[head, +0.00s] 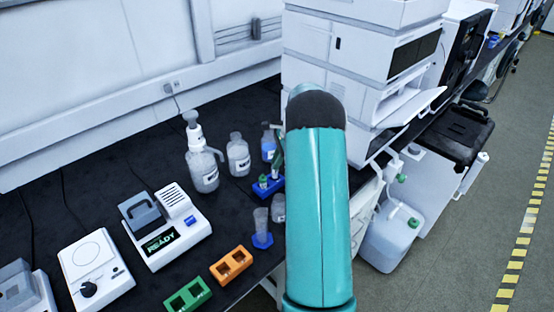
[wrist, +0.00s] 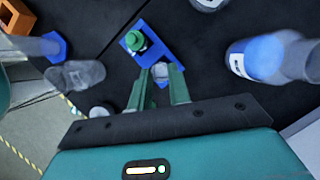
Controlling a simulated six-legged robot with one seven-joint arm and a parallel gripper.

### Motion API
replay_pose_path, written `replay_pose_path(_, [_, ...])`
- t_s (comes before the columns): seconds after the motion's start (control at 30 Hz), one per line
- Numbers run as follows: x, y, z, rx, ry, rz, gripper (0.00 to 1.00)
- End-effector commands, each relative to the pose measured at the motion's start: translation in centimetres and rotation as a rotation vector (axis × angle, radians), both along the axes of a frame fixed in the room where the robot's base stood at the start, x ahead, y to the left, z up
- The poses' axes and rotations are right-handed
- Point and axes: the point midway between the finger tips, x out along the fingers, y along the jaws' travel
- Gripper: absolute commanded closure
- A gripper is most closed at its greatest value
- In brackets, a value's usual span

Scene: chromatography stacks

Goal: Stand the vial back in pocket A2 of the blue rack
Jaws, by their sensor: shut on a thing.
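The blue rack (head: 277,183) stands on the dark bench, left of my teal arm; it also shows in the wrist view (wrist: 155,33). A green-capped vial (wrist: 134,41) stands in its left part, and its cap shows in the head view (head: 264,181). My gripper (wrist: 160,76) is shut on a pale, clear vial (wrist: 164,71) at the rack's near end. I cannot tell whether the held vial's bottom is inside a pocket or above it. Pocket labels are not readable. In the head view my arm hides most of the gripper and the held vial.
Orange (head: 231,265) and green (head: 187,295) racks lie nearer. A white instrument stack (head: 345,45) rises behind.

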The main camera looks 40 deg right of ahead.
Motion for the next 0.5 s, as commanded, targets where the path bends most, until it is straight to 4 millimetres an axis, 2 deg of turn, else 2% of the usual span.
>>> replay_pose_path(0.5, [0.0, 0.0, -1.7, 0.0, 0.0, 0.001, 1.0])
